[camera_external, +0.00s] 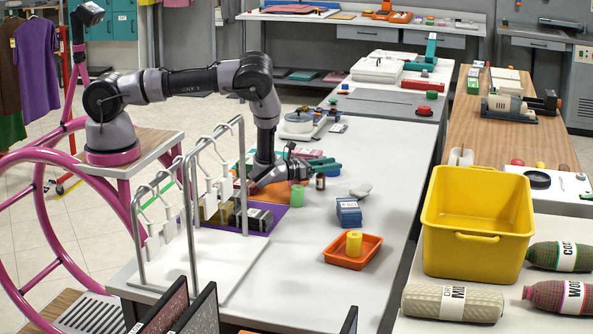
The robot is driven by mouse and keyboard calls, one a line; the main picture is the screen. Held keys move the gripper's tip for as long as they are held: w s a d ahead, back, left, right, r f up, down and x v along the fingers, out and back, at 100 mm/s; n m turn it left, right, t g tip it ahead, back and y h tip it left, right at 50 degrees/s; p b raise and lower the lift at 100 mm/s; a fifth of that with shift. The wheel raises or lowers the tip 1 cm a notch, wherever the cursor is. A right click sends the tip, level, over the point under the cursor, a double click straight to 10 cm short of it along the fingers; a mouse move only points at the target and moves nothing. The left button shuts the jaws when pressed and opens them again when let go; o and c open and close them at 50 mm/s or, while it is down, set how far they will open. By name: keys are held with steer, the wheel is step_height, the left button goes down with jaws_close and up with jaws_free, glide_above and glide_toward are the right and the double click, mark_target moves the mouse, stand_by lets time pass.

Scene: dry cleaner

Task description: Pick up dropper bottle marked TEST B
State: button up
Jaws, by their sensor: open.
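My gripper (326,167), with teal fingers, is low over the white worktable (380,220), pointing right. It is open, with nothing visibly held. A small dark brown bottle (320,182) with a pale label stands upright just below the fingers in the picture. Its label is too small to read, so I cannot tell whether it is TEST B. I cannot tell whether the fingers touch it. More dark and yellowish items (226,213) are grouped by the purple tray (284,210), partly hidden by the white hanging rack. No TEST B marking is legible anywhere.
A light green cup (298,195) stands left of the bottle. The metal rack (190,215) stands close to my arm.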

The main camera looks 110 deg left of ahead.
jaws_close()
